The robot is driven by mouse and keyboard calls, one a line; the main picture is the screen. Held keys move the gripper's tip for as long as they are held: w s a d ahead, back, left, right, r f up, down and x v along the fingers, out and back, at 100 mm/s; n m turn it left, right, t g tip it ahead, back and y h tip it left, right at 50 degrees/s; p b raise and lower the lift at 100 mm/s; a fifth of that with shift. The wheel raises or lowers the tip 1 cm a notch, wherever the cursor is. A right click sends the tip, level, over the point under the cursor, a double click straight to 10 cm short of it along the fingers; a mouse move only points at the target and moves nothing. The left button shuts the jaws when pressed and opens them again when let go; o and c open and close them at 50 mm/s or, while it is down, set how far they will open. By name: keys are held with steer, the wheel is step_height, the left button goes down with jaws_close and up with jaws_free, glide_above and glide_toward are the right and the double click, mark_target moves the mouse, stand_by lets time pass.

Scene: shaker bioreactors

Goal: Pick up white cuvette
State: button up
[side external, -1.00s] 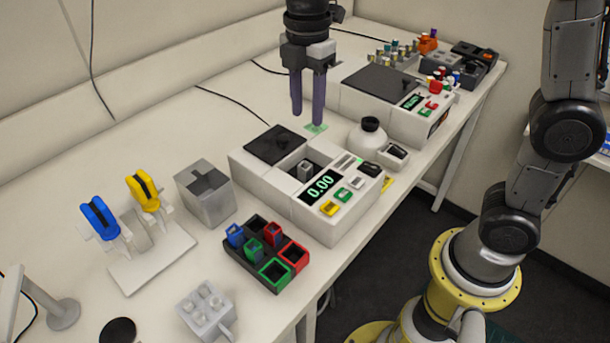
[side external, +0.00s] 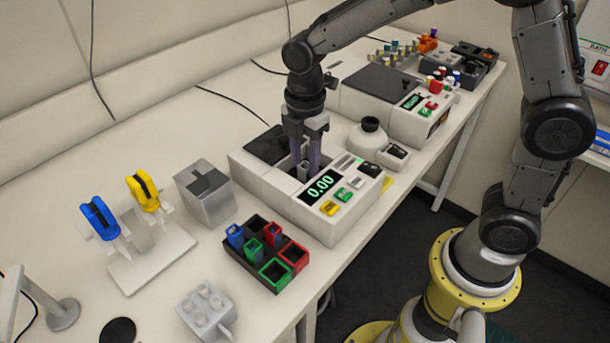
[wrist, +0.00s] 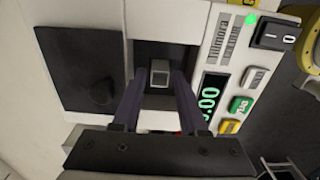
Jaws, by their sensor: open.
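The white cuvette (wrist: 160,72) looks pale grey and square-topped. It stands upright in the dark open well of the white instrument (side external: 343,228), whose display reads 0.00. My gripper (side external: 307,172) is pointed down over that well. In the wrist view my gripper (wrist: 158,84) is open, with one dark finger on each side of the cuvette, slightly toward its near side. I cannot tell whether either finger touches it. The cuvette's lower part is hidden in the well.
A dark rack (side external: 248,268) with blue, green and red holders stands left of the instrument. A grey metal block (side external: 206,198) and a pipette stand (side external: 150,255) are further left. A round white device (side external: 369,140) and a second instrument (side external: 380,105) stand behind right.

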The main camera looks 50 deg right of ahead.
jaws_close()
stand_by(0.3)
steer(key=shift+r, duration=0.45)
steer(key=s+d+r, duration=0.3)
steer(key=s+r, duration=0.9)
steer(key=s, duration=0.1)
steer(key=shift+s, duration=0.35)
